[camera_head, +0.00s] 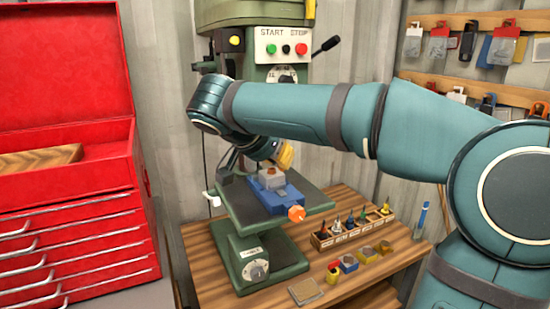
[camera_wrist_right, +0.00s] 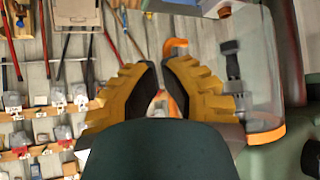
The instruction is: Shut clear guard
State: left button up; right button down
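The clear guard (camera_wrist_right: 258,70) shows at the right of the right wrist view as a see-through curved panel with an orange lower edge. An orange hooked piece (camera_wrist_right: 176,45) stands just beyond my fingertips; I cannot tell if it belongs to the guard. My right gripper (camera_wrist_right: 160,68) has yellow ribbed fingers with a narrow gap between the tips and holds nothing that I can see. In the head view my right gripper (camera_head: 283,155) is at the drill press (camera_head: 262,30), above the blue vise (camera_head: 275,195). My arm hides the guard there. My left gripper is out of view.
The drill press table (camera_head: 240,207) stands on a wooden bench (camera_head: 215,275). A rack of small tools (camera_head: 350,230) and several small coloured blocks sit to its right. A red tool chest (camera_head: 75,215) fills the left. Packaged goods hang on the right wall.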

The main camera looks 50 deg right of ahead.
jog(key=shift+d, duration=0.1)
jog(key=w+d+n+t+y+b, duration=0.2)
jog(key=d+n+t, duration=0.3)
jog(key=d, duration=1)
jog(key=shift+d+n+t+y, duration=0.15)
jog(key=shift+n+t+y, duration=0.15)
jog(key=shift+n, duration=1)
jog(key=shift+s, duration=0.1)
